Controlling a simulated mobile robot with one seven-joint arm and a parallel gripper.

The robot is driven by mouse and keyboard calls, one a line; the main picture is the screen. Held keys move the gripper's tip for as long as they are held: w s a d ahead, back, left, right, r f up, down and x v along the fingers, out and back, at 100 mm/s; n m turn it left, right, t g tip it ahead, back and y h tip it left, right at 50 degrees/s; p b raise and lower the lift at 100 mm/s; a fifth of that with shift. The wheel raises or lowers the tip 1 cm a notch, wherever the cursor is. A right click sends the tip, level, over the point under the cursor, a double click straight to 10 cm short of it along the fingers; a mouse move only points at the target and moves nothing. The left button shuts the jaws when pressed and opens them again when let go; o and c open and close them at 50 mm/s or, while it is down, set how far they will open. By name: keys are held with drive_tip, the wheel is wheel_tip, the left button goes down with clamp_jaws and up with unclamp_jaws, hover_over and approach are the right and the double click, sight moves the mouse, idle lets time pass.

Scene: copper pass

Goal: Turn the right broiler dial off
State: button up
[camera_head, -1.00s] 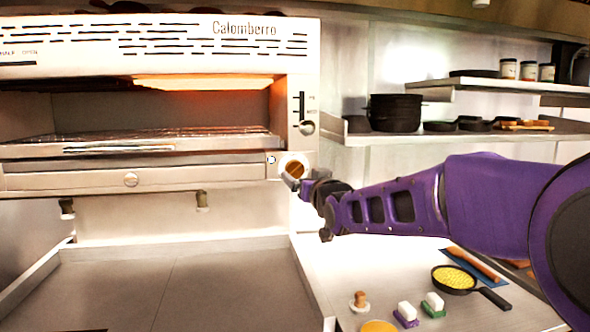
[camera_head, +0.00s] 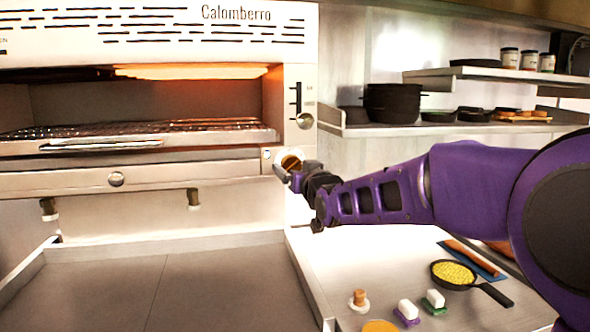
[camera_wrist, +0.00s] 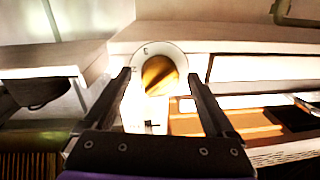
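The right broiler dial (camera_head: 291,162) is a round brass-coloured knob on a pale disc, at the lower right corner of the broiler front. In the wrist view the dial (camera_wrist: 159,74) lies ahead of my gripper, between the lines of the two fingers, with its grip bar tilted. My gripper (camera_head: 284,173) is at the dial's lower edge in the head view and partly covers it. In the wrist view my gripper (camera_wrist: 158,78) has its fingers wide apart, one on each side of the dial. I cannot tell whether either finger touches it.
The broiler (camera_head: 140,180) glows orange inside above a wire rack. A small lever knob (camera_head: 305,120) sits above the dial. Below right, a counter holds a skillet (camera_head: 453,274) and small brushes. A shelf with black pots (camera_head: 392,103) is at the right.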

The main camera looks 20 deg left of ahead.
drive_tip(key=c, duration=1.4)
drive_tip(key=shift+n+b, duration=0.3)
drive_tip(key=shift+b, duration=0.25)
drive_tip(key=shift+r+n+h+b, duration=0.1)
drive_tip(key=shift+n+h+b, duration=0.15)
drive_tip(key=shift+n+b, duration=1.8)
drive_tip(key=shift+r+n+h+b, duration=0.1)
drive_tip(key=shift+n+h+b, duration=0.15)
drive_tip(key=shift+n+b, duration=1.8)
drive_tip(key=shift+n, duration=0.5)
drive_tip(key=o, duration=1.4)
